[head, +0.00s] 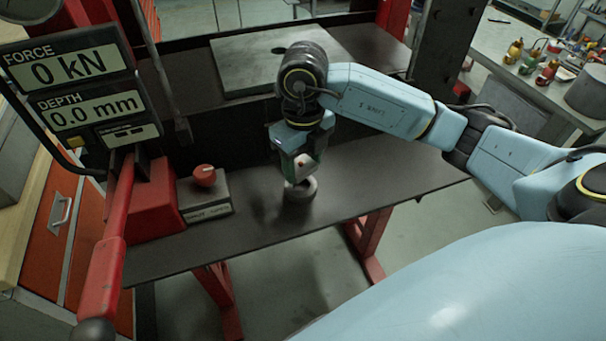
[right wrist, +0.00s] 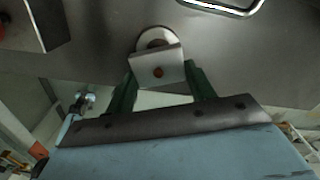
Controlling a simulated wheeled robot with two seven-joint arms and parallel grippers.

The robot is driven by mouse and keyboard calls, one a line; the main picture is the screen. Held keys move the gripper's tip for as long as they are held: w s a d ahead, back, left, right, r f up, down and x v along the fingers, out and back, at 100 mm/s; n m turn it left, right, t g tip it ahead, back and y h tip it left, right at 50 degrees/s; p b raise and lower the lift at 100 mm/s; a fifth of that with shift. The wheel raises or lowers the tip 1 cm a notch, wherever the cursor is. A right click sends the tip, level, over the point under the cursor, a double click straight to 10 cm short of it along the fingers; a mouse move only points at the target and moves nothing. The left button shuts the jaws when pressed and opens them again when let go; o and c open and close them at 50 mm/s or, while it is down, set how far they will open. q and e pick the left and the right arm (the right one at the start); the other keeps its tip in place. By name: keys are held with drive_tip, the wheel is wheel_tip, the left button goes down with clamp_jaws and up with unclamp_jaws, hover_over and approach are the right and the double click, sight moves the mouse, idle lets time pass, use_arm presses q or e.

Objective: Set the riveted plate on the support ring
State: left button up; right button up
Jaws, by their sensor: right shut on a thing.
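My right gripper (head: 298,172) comes in from the right and points down at the press bench. The support ring (head: 300,192) is a short grey ring on the dark bench, right beneath the gripper. In the right wrist view the ring (right wrist: 157,37) shows behind the plate, which covers part of it. I cannot tell whether plate and ring touch. My left gripper is out of view.
On the dark bench (head: 400,180) a grey box with a red knob (head: 204,175) stands left of the ring, beside a red block (head: 152,205). A red lever (head: 110,240) and the force display (head: 68,65) are at far left. The bench right of the ring is clear.

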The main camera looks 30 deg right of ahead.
sight(303, 168)
drive_tip(key=shift+f, duration=2)
drive_tip(key=shift+f, duration=0.1)
drive_tip(key=o, duration=1.1)
drive_tip(key=shift+f, duration=0.1)
drive_tip(key=shift+c, duration=0.2)
wheel_tip(303, 168, up, 12)
drive_tip(key=shift+r, duration=0.2)
